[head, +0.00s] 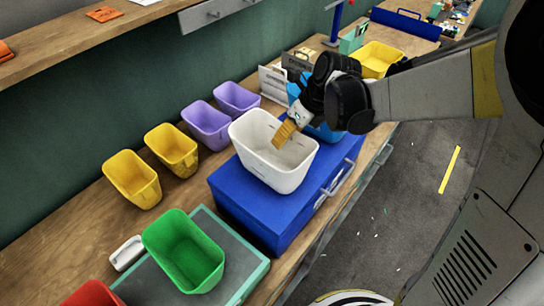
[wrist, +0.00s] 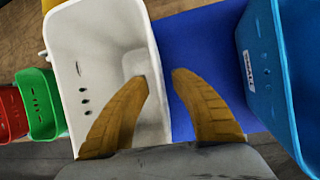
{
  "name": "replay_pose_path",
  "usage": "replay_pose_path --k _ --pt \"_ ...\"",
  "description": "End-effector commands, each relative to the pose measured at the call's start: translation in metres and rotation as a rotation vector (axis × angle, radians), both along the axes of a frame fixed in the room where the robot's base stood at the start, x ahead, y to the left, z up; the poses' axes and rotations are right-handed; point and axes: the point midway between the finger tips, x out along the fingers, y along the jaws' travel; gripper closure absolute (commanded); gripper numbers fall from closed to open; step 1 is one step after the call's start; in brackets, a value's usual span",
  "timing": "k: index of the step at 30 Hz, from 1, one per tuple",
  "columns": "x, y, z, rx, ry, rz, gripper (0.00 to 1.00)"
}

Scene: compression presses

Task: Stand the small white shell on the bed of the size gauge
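A white open bin (head: 270,160), the only white shell shape I see clearly, stands upright on a blue box (head: 232,200). My gripper (head: 284,135) is at the bin's far right rim, with a tan finger over the inside. In the wrist view the fingers (wrist: 160,76) are apart, one on the inner side of the white bin's wall (wrist: 95,60) and one outside it over the blue. A gap shows between the fingertips. I cannot tell for sure which thing is the size gauge; grey-white upright plates (head: 273,83) stand behind the bin, partly hidden.
A green bin (head: 183,250) stands on a teal-edged grey mat (head: 243,270), with a small white tray (head: 126,253) beside it. Yellow bins (head: 132,180) and purple bins (head: 206,124) line the wall side. A blue bin (wrist: 285,60) is close to the right finger.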

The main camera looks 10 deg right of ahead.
Motion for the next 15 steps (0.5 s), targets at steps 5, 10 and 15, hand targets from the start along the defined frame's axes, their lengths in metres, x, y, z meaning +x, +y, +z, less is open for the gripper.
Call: replay_pose_path --k 5,10,15 --pt "0.006 0.010 -0.026 -0.001 -0.001 0.001 0.70" --pt "0.006 0.010 -0.026 -0.001 -0.001 0.000 0.70" --pt "0.006 0.010 -0.026 0.000 0.000 0.000 0.70"
